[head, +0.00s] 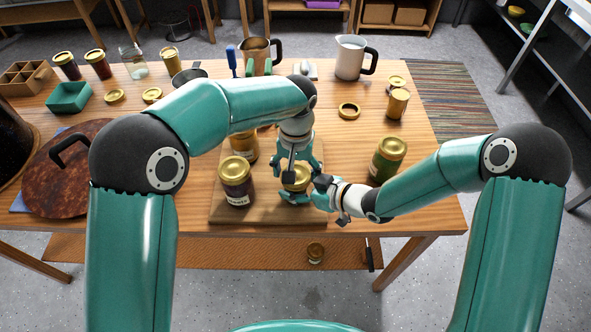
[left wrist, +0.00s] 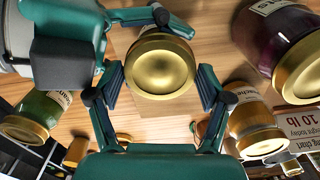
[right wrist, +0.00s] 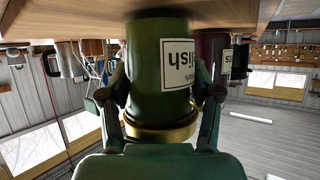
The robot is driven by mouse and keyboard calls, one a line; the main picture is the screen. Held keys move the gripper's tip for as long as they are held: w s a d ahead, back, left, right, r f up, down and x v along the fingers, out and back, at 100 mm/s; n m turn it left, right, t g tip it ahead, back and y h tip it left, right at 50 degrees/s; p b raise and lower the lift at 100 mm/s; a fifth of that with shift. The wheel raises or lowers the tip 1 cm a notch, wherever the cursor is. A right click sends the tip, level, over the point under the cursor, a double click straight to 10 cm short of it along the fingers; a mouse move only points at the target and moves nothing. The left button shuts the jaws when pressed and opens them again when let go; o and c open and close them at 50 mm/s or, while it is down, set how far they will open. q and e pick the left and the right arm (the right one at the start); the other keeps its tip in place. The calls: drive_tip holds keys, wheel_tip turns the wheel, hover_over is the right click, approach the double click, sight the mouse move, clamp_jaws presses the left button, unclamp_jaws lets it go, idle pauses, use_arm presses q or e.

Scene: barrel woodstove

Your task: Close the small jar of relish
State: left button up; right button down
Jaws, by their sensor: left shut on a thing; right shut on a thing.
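The small relish jar is green with a white label in the right wrist view (right wrist: 150,75). It stands upright on the wooden board (head: 222,214). Its gold lid (head: 297,178) sits at the jar's mouth; I cannot tell how tightly. My left gripper (head: 297,170) comes down from above, shut on the lid, which shows round between its fingers in the left wrist view (left wrist: 160,70). My right gripper (head: 312,194) comes from the right, shut on the jar's body. In the right wrist view its fingers lie on both sides of the jar.
A dark jar (head: 236,183) and an amber jar (head: 243,144) stand left of the relish jar. A larger green jar (head: 388,158) stands to the right. Loose gold lids (head: 349,110), a steel pitcher (head: 350,57) and a teal tray (head: 69,97) are farther back.

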use_arm(q)
drive_tip(key=o, duration=1.2)
drive_tip(key=shift+d+r, duration=0.1)
drive_tip(key=shift+r, duration=2.2)
drive_tip(key=r+n, duration=0.1)
drive_tip(key=n, duration=0.2)
drive_tip(key=shift+r, duration=0.4)
drive_tip(key=n, duration=0.1)
drive_tip(key=r+n, duration=0.1)
drive_tip(key=n, duration=0.1)
drive_tip(key=shift+r+n, duration=0.3)
